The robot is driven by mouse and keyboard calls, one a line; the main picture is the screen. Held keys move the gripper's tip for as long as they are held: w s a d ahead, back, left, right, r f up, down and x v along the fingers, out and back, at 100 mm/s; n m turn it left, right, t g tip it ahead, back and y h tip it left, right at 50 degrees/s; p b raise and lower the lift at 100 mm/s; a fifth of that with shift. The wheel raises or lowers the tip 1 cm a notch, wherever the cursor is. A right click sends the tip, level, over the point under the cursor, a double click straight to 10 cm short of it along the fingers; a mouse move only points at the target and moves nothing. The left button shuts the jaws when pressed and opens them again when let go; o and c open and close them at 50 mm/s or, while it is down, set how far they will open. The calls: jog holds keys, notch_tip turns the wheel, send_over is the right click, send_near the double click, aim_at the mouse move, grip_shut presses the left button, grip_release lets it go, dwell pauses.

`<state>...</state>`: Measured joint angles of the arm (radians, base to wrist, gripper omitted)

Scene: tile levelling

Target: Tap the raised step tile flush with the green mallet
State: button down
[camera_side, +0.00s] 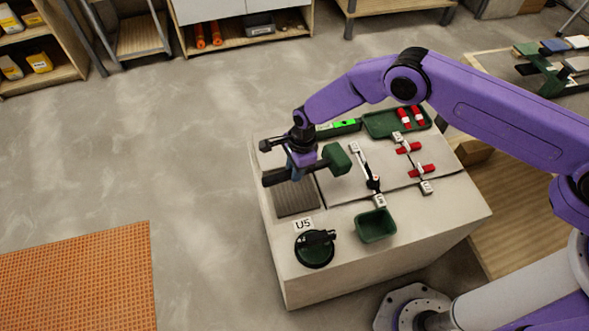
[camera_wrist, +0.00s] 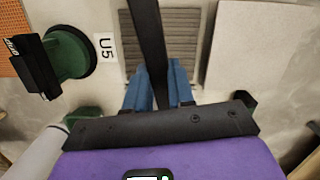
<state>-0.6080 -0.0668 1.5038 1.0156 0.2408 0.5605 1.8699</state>
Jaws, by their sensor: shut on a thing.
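The green mallet has a green block head (camera_side: 336,159) and a dark handle (camera_wrist: 148,35). My gripper (camera_side: 296,173) is shut on the handle, with its blue fingers (camera_wrist: 157,85) on either side of it. The head sticks out to the right of the gripper in the side view and is hidden in the wrist view. The grey ribbed step tile (camera_side: 297,201) lies below and partly behind the gripper; it also shows under the handle in the wrist view (camera_wrist: 190,48). How far the tile stands up is hard to tell. The mallet appears held above the worktop.
A green suction-cup lifter (camera_side: 314,249) stands by the U5 label (camera_side: 304,224). A green bin (camera_side: 375,225) is at the front. Large pale tiles (camera_side: 345,185) carry metal bars and red clamps (camera_side: 421,169). A green level (camera_side: 338,127) and tray (camera_side: 380,126) lie behind.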

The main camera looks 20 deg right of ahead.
dwell(0.3)
notch_tip(320, 180, down, 5)
jog(key=shift+r, duration=2.9)
